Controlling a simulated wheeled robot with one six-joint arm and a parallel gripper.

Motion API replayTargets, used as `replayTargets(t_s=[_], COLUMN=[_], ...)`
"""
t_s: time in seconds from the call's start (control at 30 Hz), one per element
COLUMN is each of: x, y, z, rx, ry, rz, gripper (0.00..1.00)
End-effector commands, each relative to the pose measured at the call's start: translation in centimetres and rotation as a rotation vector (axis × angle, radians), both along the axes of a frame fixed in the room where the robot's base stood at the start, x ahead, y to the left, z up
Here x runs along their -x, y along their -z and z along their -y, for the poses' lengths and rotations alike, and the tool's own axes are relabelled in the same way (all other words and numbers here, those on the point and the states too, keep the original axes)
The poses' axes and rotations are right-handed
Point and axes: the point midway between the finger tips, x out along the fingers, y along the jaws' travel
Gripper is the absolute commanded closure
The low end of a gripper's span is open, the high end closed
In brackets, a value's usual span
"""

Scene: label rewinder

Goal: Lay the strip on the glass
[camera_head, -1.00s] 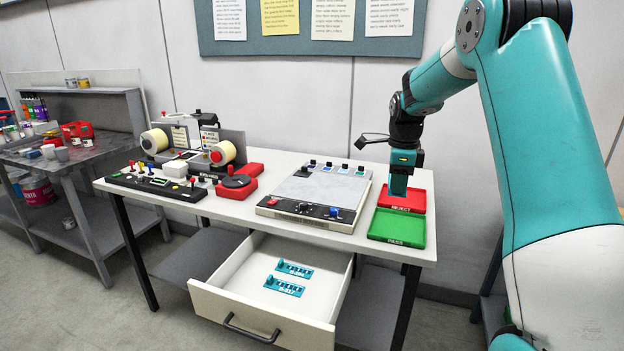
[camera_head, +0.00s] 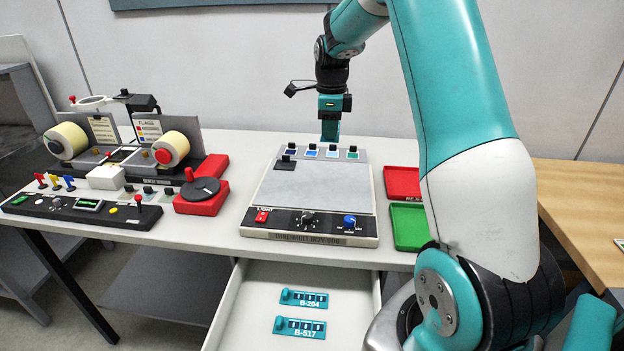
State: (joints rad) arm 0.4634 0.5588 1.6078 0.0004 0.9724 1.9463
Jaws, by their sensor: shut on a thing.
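The glass (camera_head: 312,193) is the pale grey top of a light box with a black control front, in the middle of the bench. My gripper (camera_head: 329,139) is upright at the back edge of the light box, near its row of coloured buttons. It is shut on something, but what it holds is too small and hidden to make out. I cannot pick out the strip clearly. A small black piece (camera_head: 285,163) sits at the glass's back left corner.
An open drawer (camera_head: 250,310) below holds two teal gauges (camera_head: 303,299), marked B-204 and B-517. Red (camera_head: 402,182) and green (camera_head: 410,226) trays stand to the right. The rewinder (camera_head: 120,150) and a red crank unit (camera_head: 202,195) stand left. Most of the glass is clear.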

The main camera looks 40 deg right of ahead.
Motion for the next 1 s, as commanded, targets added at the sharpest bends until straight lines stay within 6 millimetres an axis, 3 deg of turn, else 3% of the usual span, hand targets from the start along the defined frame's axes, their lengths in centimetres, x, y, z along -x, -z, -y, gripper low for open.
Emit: replayTargets(t_s=[0.5,1.0], x=[0.3,0.2], y=[13.2,18.7], z=[0.2,0.2], rx=[-0.003,-0.001], ry=[0.003,0.004], rz=[-0.007,-0.002], gripper=[1.00,1.00])
